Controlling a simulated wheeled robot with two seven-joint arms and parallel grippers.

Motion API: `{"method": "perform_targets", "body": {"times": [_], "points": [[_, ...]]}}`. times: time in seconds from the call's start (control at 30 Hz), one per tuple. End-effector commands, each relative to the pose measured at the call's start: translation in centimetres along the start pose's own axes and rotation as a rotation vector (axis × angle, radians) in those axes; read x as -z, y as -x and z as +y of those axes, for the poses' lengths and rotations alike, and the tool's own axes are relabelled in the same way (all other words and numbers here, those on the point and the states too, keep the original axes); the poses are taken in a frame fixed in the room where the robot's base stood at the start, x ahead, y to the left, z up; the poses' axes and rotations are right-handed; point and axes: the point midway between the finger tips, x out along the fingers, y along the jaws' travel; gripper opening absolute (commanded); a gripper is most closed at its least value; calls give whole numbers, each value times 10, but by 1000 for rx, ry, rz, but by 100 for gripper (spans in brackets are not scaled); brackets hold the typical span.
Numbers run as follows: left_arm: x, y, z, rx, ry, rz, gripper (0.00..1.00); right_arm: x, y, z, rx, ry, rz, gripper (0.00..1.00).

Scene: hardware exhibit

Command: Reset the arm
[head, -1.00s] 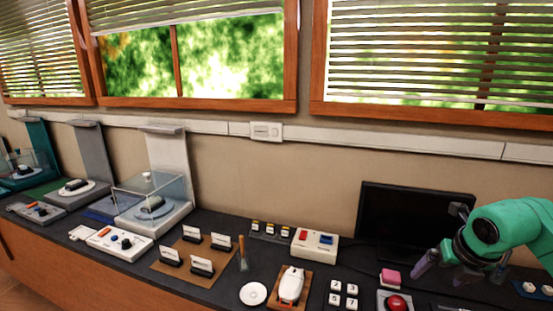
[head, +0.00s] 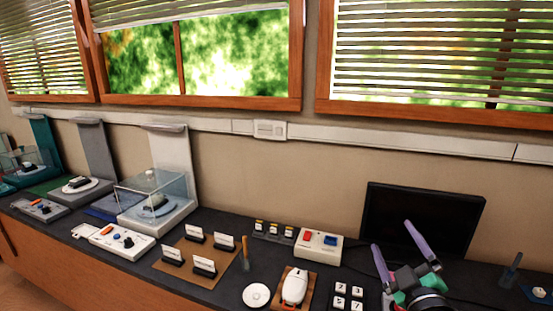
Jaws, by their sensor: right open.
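My right gripper (head: 404,255) is at the lower right of the head view, in front of the dark monitor (head: 421,219). Its two purple fingers point up and are spread apart, with nothing between them. Only the wrist end of my right arm shows, in dark grey and green at the bottom edge. My left gripper and left arm are not in view.
Bare counter (head: 222,285) shows between the card board and the white disc.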

Motion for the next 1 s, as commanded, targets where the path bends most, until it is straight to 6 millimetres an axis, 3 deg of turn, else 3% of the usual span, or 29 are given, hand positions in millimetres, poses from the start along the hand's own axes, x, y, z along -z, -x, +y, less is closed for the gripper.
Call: {"method": "perform_targets", "body": {"times": [0.03,0.1,0.2,0.4,0.63,0.83,1.0], "points": [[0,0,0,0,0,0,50,-37,13,-18,46,-111,-164,100],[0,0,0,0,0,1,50,-83,38,-49,130,-235,-383,100],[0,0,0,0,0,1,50,-123,80,-92,257,-356,-621,100],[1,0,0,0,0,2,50,-153,160,-157,496,-498,-941,100],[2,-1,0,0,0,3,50,-151,243,-207,763,-590,-1190,100],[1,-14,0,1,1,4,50,-212,240,-280,771,-571,-1214,100],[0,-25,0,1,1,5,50,-268,257,-348,791,-557,-1241,100]]}}
